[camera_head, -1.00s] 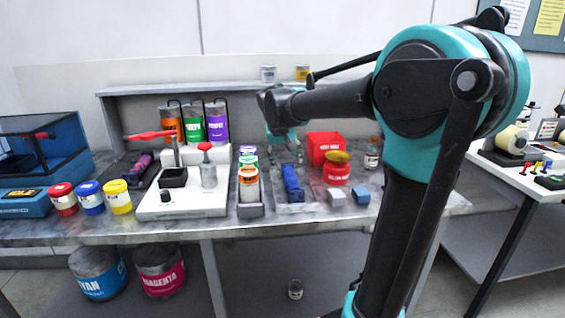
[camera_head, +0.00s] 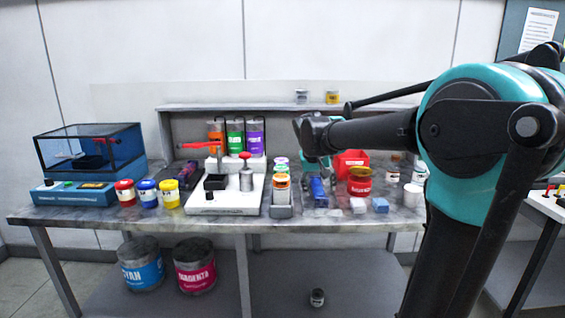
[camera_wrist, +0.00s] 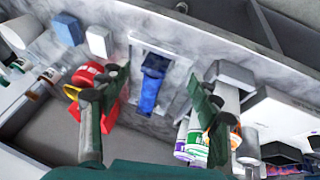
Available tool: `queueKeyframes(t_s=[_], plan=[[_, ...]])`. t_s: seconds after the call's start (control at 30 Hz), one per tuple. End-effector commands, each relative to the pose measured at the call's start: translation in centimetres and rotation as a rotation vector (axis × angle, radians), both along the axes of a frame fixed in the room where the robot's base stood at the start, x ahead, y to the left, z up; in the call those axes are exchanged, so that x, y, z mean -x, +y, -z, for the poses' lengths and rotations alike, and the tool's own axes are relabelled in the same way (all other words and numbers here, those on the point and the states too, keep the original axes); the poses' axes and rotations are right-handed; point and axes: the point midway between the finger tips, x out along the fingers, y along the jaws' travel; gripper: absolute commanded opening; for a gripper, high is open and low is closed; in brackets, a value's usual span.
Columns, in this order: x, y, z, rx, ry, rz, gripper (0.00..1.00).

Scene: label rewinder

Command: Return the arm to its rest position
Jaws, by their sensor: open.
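My arm reaches in from the right in the head view, its upper links bent over the right part of the bench. My gripper (camera_wrist: 157,84) is open, with its two dark green fingers apart and nothing held between them. In the head view it is partly hidden behind the dark forearm. Below and between the fingers in the wrist view is a blue object (camera_wrist: 151,88) on a pale tray (camera_wrist: 175,68). The same blue object (camera_head: 318,190) lies on the bench in the head view, apart from the gripper.
A red bin (camera_head: 349,160) and a red tub (camera_head: 360,185) stand right of the blue object. Several small cans (camera_head: 282,184) stand in a rack to its left. A white press station (camera_head: 215,203) and a blue clear-lidded box (camera_head: 90,150) are further left. A shelf (camera_head: 290,106) runs behind.

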Motion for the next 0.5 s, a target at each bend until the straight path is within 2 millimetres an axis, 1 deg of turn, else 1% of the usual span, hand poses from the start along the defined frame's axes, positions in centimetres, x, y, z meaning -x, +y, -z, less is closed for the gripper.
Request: queueKeyframes(t_s=[0.27, 0.37, 0.5], plan=[[2.4, -1.4, 2.7, -0.024, 0.01, 0.002, 0.63], [3.7, -2.1, 4.0, -0.038, 0.015, 0.004, 0.63], [6.1, -3.2, 6.4, -0.061, 0.021, 0.004, 0.63]])
